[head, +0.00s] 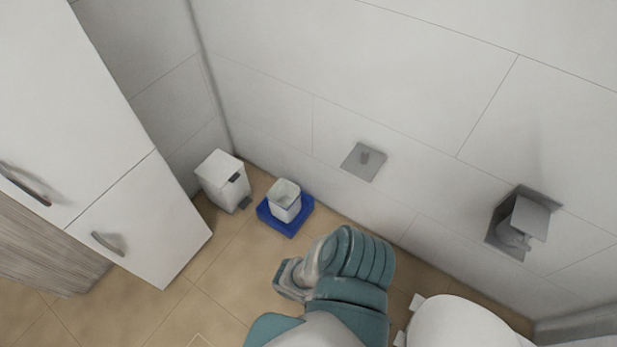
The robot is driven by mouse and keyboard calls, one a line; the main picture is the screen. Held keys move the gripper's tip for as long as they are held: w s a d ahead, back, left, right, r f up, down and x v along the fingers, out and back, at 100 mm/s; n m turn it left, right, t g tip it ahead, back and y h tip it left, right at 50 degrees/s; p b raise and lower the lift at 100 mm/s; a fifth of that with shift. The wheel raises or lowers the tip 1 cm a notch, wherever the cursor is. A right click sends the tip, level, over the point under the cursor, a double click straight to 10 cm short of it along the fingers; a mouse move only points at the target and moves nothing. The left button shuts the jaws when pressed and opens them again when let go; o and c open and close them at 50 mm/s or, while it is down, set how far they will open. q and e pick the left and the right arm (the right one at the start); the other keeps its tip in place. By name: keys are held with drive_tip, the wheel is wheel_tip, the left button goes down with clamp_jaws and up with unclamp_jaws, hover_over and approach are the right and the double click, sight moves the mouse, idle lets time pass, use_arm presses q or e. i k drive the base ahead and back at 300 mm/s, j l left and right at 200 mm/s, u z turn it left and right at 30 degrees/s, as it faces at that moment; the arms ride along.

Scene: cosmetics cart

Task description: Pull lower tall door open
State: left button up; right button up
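A tall white cabinet stands at the left. Its lower door (150,232) looks shut, flush with the cabinet front. A curved metal handle (108,243) sits near this door's left edge. The taller door (75,110) above it also looks shut and has its own curved handle (25,185). A teal and white part of my own body shows at the bottom middle, well to the right of the cabinet.
A white pedal bin (222,180) stands right of the cabinet, beside a white cup-like container (284,200) on a blue base (292,227). A white toilet (458,325) is at the lower right. A paper holder (522,222) juts from the wall. Tiled floor (215,275) before the lower door is clear.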

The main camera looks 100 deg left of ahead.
sight(145, 224)
drive_tip(key=u, duration=5.05)
